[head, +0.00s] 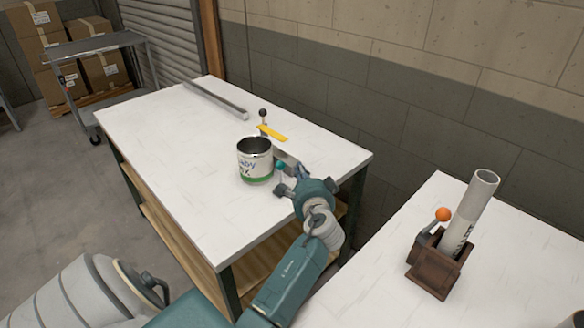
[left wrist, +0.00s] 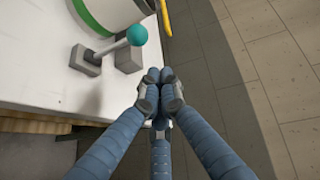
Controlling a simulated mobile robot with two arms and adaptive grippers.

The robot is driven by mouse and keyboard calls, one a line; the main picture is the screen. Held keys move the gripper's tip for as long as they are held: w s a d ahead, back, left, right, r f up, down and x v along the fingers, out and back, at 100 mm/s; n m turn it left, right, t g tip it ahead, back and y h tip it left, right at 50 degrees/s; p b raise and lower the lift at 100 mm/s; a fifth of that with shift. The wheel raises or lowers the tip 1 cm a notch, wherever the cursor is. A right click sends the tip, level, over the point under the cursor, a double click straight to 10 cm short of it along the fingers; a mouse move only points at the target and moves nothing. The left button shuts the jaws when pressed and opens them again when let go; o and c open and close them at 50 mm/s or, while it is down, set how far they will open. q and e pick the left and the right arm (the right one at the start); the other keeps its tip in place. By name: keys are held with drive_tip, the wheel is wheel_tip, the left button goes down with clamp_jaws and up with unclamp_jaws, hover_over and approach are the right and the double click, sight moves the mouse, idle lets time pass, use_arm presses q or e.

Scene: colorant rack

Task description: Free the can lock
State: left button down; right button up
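An open white can (head: 255,165) with green print stands on the white table. Its green-striped lower side (left wrist: 98,14) shows at the top of the left wrist view. A lever with a teal ball knob (left wrist: 137,35) rises from a small grey base (left wrist: 85,61) beside the can; in the head view the knob (head: 279,168) is just right of the can. My left gripper (head: 292,181) is beside this lever. Its fingers (left wrist: 161,88) are drawn together, empty, near the table edge, with the knob apart from them. My right gripper is out of view.
A yellow flat bar (head: 271,133) and a dark-knobbed lever (head: 262,114) are behind the can. A grey rail (head: 215,100) lies farther back. A second table (head: 510,270) holds a brown holder (head: 433,277) with a grey tube (head: 468,212) and an orange-knobbed lever (head: 443,214).

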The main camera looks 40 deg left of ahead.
sight(282, 165)
use_arm(q)
drive_tip(key=a, duration=0.3)
drive_tip(key=shift+s+f+p, duration=0.3)
drive_tip(key=shift+s+f, duration=0.05)
drive_tip(key=shift+f, duration=0.05)
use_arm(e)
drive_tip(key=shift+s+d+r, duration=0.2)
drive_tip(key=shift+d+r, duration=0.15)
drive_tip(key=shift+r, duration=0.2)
use_arm(q)
drive_tip(key=shift+n+g+h, duration=0.4)
drive_tip(key=shift+n+h, duration=0.2)
drive_tip(key=shift+h, duration=0.3)
drive_tip(key=a+p, duration=0.2)
drive_tip(key=p, duration=0.2)
drive_tip(key=a+r+p, duration=0.1)
drive_tip(key=a+p, duration=0.1)
drive_tip(key=p, duration=0.2)
drive_tip(key=shift+w+r, duration=0.15)
drive_tip(key=shift+r, duration=0.05)
drive_tip(key=shift+w+a+f, duration=0.1)
drive_tip(key=shift+w+a, duration=0.05)
drive_tip(key=shift+a, duration=1.05)
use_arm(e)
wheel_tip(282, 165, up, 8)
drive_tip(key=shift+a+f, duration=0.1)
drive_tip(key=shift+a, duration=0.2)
